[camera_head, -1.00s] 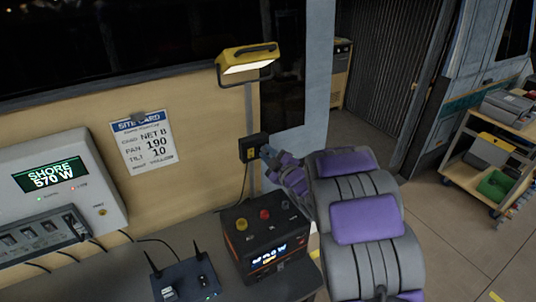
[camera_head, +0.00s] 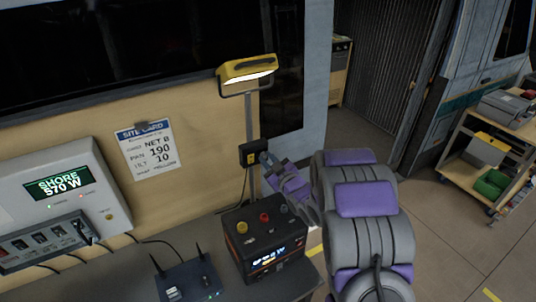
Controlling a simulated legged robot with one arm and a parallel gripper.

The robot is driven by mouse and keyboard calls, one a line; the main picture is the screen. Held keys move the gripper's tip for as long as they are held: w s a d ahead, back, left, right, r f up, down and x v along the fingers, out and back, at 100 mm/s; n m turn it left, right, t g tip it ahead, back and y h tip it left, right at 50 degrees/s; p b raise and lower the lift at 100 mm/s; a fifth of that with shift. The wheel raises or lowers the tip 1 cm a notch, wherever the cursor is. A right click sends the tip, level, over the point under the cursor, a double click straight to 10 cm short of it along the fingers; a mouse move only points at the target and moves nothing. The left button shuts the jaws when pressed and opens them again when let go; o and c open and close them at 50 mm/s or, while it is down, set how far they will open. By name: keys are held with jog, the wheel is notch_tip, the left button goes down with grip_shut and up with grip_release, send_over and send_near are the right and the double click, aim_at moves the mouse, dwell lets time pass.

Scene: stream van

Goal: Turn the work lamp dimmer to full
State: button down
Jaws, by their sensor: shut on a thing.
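The yellow work lamp (camera_head: 247,69) is lit on top of a grey pole, above the bench. A black dimmer box (camera_head: 250,153) with a yellow face is fixed low on that pole. My gripper (camera_head: 266,158) is at the box's right side, shut on what looks like the dimmer's knob. The knob itself is hidden by my fingers, so its angle cannot be read. My grey and purple arm reaches in from the lower right.
A black power unit (camera_head: 265,240) with coloured knobs stands on the bench just below my gripper. A router (camera_head: 187,279) with antennas, a switch panel (camera_head: 45,242) and a display box reading SHORE 570 W (camera_head: 58,185) are to the left. A cart (camera_head: 480,165) stands at the right.

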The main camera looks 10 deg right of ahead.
jog(key=m+p, duration=0.3)
jog(key=m, duration=0.1)
jog(key=shift+s+f+m+p, duration=0.1)
jog(key=shift+f+m+p, duration=0.05)
jog(key=shift+m+p, duration=0.2)
jog(key=m+p, duration=0.1)
jog(key=m, duration=0.2)
jog(key=shift+p, duration=0.3)
jog(key=m+p, duration=0.1)
jog(key=m, duration=0.3)
jog(key=shift+h+p, duration=0.3)
jog(key=shift+p, duration=0.05)
jog(key=m, duration=0.4)
jog(key=shift+a+m+p, duration=0.1)
jog(key=shift+m+p, duration=0.15)
jog(key=shift+p, duration=0.05)
jog(key=m, duration=0.3)
jog(key=shift+m+b, duration=0.3)
jog(key=shift+m, duration=0.1)
jog(key=m+b, duration=0.1)
jog(key=m, duration=0.2)
jog(key=shift+m+h, duration=0.3)
jog(key=shift+m, duration=0.1)
jog(key=m+b, duration=0.4)
jog(key=m, duration=0.1)
jog(key=shift+f+m+b, duration=0.1)
jog(key=shift+m+b, duration=0.35)
jog(key=shift+m, duration=0.35)
